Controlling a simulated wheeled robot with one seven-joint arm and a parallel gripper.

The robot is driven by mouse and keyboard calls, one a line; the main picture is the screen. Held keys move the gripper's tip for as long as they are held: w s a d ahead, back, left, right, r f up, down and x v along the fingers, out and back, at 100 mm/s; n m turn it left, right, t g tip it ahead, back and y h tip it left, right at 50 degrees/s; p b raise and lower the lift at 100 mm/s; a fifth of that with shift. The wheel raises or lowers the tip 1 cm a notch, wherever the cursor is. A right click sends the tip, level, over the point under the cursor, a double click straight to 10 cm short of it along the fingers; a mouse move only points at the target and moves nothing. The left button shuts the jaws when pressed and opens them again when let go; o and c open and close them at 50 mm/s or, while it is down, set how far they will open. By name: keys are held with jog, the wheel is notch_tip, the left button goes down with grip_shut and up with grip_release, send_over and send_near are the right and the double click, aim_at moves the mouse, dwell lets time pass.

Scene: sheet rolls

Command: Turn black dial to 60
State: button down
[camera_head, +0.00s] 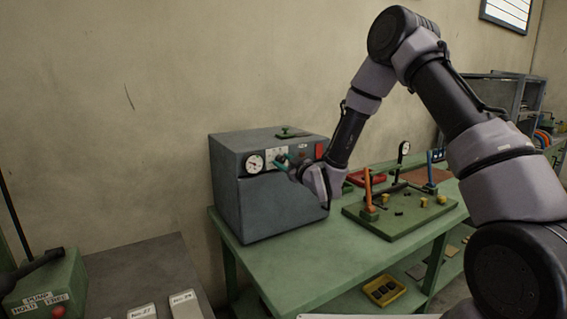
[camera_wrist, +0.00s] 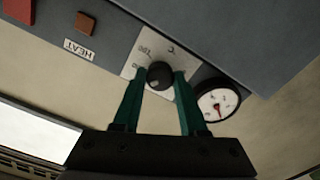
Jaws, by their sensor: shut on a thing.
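The black dial (camera_wrist: 160,75) sits on a light square scale plate (camera_wrist: 150,47) on the front of a grey box. In the wrist view its pointer and the scale numbers are too small to read surely. My gripper (camera_wrist: 161,78) has its two green fingers on either side of the dial, shut on it. In the head view my gripper (camera_head: 283,160) reaches the upper front of the grey box (camera_head: 268,205), and its fingers hide the dial there.
A round white gauge (camera_head: 254,164) is beside the dial; it also shows in the wrist view (camera_wrist: 217,104). A HEAT label (camera_wrist: 78,49) and red and brown squares are on the same panel. The green table (camera_head: 330,270) holds a board with levers (camera_head: 400,215) at right.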

jog(key=shift+n, duration=1.3)
jog(key=shift+f, duration=0.1)
jog(key=shift+c, duration=2.2)
grip_release()
jog(key=shift+n, duration=0.3)
jog(key=v, duration=1)
jog(key=shift+s+d, duration=0.25)
jog(key=shift+s, duration=0.1)
